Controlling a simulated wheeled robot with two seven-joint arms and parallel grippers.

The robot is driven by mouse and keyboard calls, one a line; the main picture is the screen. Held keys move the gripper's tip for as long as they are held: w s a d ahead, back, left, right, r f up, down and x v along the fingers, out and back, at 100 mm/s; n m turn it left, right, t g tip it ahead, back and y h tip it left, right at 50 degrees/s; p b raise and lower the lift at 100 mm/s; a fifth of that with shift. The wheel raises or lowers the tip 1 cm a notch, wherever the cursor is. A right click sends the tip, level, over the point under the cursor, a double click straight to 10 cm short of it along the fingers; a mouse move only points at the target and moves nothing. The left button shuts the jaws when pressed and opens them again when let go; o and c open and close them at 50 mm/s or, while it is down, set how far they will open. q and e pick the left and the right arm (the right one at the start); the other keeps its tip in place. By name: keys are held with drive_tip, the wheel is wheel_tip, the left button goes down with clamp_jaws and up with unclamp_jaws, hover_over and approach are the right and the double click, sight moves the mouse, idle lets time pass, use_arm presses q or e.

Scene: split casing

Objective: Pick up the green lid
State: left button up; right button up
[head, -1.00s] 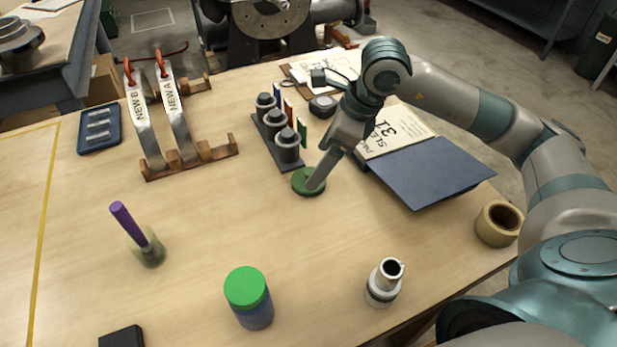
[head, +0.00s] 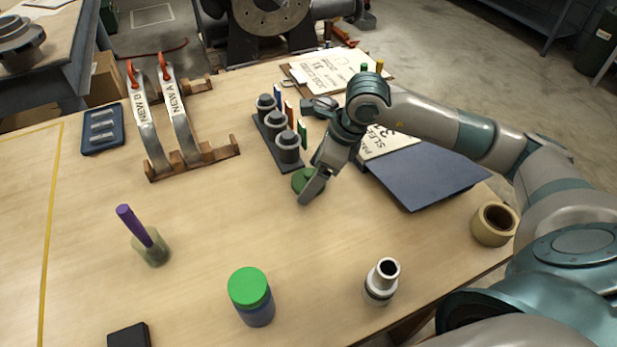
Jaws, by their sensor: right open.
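A dark green round lid (head: 301,177) lies flat on the wooden table near the middle, in front of the row of grey cylinders. My right gripper (head: 311,188) is open and reaches down over the lid from the upper right. A finger hides the lid's right part; I cannot tell whether it touches the lid. A jar with a bright green lid (head: 248,287) stands at the front of the table. My left gripper is not in view.
Grey cylinders on a dark rack (head: 287,148) stand just behind the dark green lid. A dark blue folder (head: 428,175) lies to its right.

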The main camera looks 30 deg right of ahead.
sight(306, 172)
idle(0.3)
drive_tip(key=c, duration=1.1)
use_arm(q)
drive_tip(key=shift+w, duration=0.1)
use_arm(e)
drive_tip(key=shift+r, duration=0.15)
drive_tip(key=shift+r+b, duration=0.3)
drive_tip(key=shift+r, duration=0.15)
wheel_tip(306, 172, up, 3)
drive_tip(key=shift+d+b, duration=0.1)
drive_tip(key=shift+b, duration=0.55)
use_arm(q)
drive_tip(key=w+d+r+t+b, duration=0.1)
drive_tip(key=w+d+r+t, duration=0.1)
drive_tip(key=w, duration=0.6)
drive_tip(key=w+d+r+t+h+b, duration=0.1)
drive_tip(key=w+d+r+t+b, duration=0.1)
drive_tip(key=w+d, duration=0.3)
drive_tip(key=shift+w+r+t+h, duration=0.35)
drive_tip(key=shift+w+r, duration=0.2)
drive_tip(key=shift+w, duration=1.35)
use_arm(e)
drive_tip(key=w+d+r, duration=0.2)
drive_tip(key=d+r, duration=0.5)
drive_tip(key=d, duration=0.4)
drive_tip(key=shift+w, duration=0.2)
drive_tip(key=shift+d, duration=0.1)
